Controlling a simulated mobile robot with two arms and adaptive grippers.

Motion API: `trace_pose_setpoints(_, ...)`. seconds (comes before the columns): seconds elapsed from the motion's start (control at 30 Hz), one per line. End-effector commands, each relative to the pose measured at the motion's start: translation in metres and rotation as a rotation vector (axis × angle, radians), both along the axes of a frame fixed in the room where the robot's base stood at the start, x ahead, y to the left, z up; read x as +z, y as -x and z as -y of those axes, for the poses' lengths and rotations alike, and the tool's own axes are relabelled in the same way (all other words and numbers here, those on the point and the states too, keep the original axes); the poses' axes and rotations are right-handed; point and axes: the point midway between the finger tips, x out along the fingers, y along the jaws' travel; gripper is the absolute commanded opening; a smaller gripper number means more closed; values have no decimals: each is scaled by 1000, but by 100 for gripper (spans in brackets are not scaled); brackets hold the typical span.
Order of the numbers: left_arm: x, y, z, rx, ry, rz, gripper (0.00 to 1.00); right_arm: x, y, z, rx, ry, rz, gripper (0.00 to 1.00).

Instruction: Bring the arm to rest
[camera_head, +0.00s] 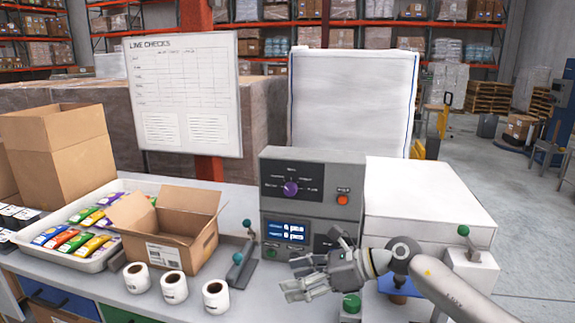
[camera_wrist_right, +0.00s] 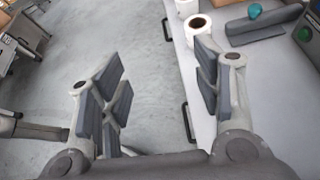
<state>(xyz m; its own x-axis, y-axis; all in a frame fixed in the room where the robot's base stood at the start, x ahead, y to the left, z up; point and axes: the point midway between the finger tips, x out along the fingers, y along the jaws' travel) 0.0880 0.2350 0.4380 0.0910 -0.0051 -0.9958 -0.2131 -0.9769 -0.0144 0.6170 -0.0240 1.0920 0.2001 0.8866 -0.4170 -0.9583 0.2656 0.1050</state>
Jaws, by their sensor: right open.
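My right gripper (camera_head: 312,272) is in front of the grey control box (camera_head: 312,180), above the front part of the bench. Its arm comes in from the lower right of the head view. In the right wrist view, the right gripper (camera_wrist_right: 160,85) has its fingers spread wide with nothing between them. The floor and the bench's front edge show below and between the fingers. My left gripper is not in view.
Three white rolls (camera_head: 173,287) stand along the bench front. An open cardboard box (camera_head: 168,225) and a tray (camera_head: 92,264) of colourful packets stand left. A green button (camera_head: 351,303) sits below the arm.

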Motion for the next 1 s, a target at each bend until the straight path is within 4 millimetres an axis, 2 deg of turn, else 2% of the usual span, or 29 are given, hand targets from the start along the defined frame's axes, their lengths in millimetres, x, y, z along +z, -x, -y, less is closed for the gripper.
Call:
trace_pose_setpoints(0.03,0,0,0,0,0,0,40,6,10,-21,-35,-134,-45,59)
trace_pose_setpoints(0.1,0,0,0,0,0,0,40,23,17,-41,-105,-326,-116,59)
trace_pose_setpoints(0.2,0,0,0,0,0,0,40,47,23,-51,-220,-592,-247,59)
trace_pose_setpoints(0.27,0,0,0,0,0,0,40,57,23,-48,-302,-746,-338,59)
trace_pose_setpoints(0.33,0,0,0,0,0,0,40,65,21,-37,-406,-920,-453,59)
trace_pose_setpoints(0.47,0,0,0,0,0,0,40,59,17,0,-625,-1219,-688,59)
trace_pose_setpoints(0.57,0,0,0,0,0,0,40,36,18,37,-814,-1426,-881,59)
trace_pose_setpoints(0.67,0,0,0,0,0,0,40,-2,28,76,-1026,-1611,-1077,59)
trace_pose_setpoints(0.73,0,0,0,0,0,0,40,-35,43,101,-1187,-1724,-1213,59)
trace_pose_setpoints(0.87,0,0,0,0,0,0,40,-101,90,140,-1514,-1895,-1454,59)
trace_pose_setpoints(0.9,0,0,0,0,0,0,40,-122,110,150,-1624,-1936,-1523,59)
trace_pose_setpoints(0.97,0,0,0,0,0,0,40,-149,141,161,-1784,-1984,-1617,59)
trace_pose_setpoints(1.0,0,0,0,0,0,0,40,-163,161,167,1794,1910,1589,59)
